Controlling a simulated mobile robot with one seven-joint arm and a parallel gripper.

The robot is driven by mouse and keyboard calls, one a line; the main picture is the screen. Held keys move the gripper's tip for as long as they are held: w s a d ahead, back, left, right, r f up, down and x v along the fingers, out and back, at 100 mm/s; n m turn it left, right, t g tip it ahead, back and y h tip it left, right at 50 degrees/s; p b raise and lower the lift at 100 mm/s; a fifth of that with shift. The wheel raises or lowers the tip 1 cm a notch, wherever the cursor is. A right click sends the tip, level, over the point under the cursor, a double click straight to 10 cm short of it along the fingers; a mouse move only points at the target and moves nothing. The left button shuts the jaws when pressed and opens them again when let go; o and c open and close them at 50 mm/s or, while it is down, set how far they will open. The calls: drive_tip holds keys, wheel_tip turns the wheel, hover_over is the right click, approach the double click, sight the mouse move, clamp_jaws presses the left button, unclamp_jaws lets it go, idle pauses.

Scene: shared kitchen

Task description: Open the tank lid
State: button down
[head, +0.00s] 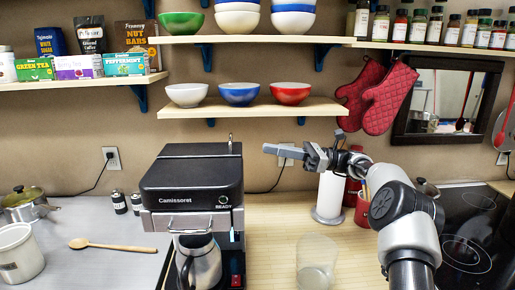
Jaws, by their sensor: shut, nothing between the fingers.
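The black coffee machine (193,195), marked "Camissoret", stands on the counter left of centre. Its black top (195,170) looks closed, with a flat strip (198,150) along the back that may be the tank lid. A small upright metal piece (230,143) shows at the back right of the top. My gripper (267,148) is to the right of the machine, at about the height of its top in the picture, with its fingers pointing left. The fingers are shut and empty, apart from the machine. The tank itself is hidden.
A steel carafe (203,265) sits in the machine. A shelf with bowls (250,109) hangs above. A wooden spoon (110,245) lies at left.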

drive_tip(key=a+r, duration=0.1)
drive_tip(key=a, duration=0.7)
drive_tip(key=shift+a+r+p, duration=0.3)
drive_tip(key=shift+r, duration=0.05)
